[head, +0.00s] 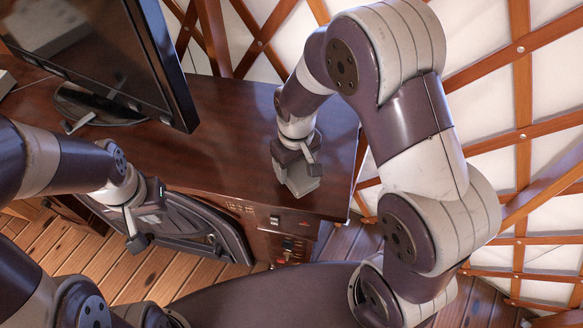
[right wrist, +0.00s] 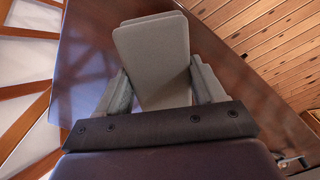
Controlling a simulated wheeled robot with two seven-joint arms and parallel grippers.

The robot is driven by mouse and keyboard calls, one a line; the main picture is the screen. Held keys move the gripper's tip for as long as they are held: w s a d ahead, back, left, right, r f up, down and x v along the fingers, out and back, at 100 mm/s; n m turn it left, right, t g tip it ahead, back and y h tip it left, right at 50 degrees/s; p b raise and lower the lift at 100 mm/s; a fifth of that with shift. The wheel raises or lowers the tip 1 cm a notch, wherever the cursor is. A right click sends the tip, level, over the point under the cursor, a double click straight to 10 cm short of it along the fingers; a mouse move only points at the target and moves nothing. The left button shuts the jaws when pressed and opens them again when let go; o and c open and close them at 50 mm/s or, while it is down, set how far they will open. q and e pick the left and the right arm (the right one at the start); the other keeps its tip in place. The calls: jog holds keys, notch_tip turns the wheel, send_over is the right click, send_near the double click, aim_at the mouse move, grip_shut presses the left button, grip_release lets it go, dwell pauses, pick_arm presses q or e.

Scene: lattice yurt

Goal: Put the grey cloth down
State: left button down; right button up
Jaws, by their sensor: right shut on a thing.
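The grey cloth (right wrist: 152,50), a folded flat grey block in shape, is between the two fingers of my right gripper (right wrist: 160,88) in the right wrist view. In the head view my right gripper (head: 298,168) points down at the right end of the dark wooden desk (head: 235,120), shut on the cloth (head: 301,187). The cloth is at the desk top; I cannot tell whether it touches the wood. My left gripper (head: 137,222) is in front of the desk's front edge, away from the cloth. Its fingers are too small to read, and no cloth shows in it.
A black monitor (head: 120,60) on a stand (head: 95,105) takes the left of the desk. The middle of the desk top is clear. A lattice wall (head: 490,60) rises behind and to the right.

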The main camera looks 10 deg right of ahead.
aim_at(293, 176)
jog(key=shift+w+a+f+p, duration=0.25)
jog(key=shift+a+f+p, duration=0.35)
jog(key=shift+a+f, duration=0.3)
jog(key=shift+s+d+f, duration=0.15)
jog(key=shift+d+f, duration=0.1)
jog(key=shift+f, duration=0.35)
jog(key=shift+s+d+f, duration=0.15)
jog(key=shift+d+f, duration=0.1)
jog(key=shift+f, duration=0.3)
jog(key=shift+d+f, duration=0.1)
jog(key=shift+d, duration=0.1)
jog(key=shift+w+f, duration=0.1)
jog(key=o, duration=0.5)
jog(key=shift+a+f, duration=0.1)
jog(key=shift+a, duration=0.15)
jog(key=o, duration=0.4)
jog(key=shift+a, duration=0.1)
pick_arm(q)
jog(key=shift+s+a+r, duration=0.15)
jog(key=shift+r, duration=0.25)
jog(key=shift+s+a+r, duration=0.1)
jog(key=shift+r, duration=0.3)
pick_arm(e)
jog(key=shift+o, duration=0.2)
pick_arm(q)
jog(key=shift+d, duration=0.1)
pick_arm(e)
jog(key=shift+d, duration=0.25)
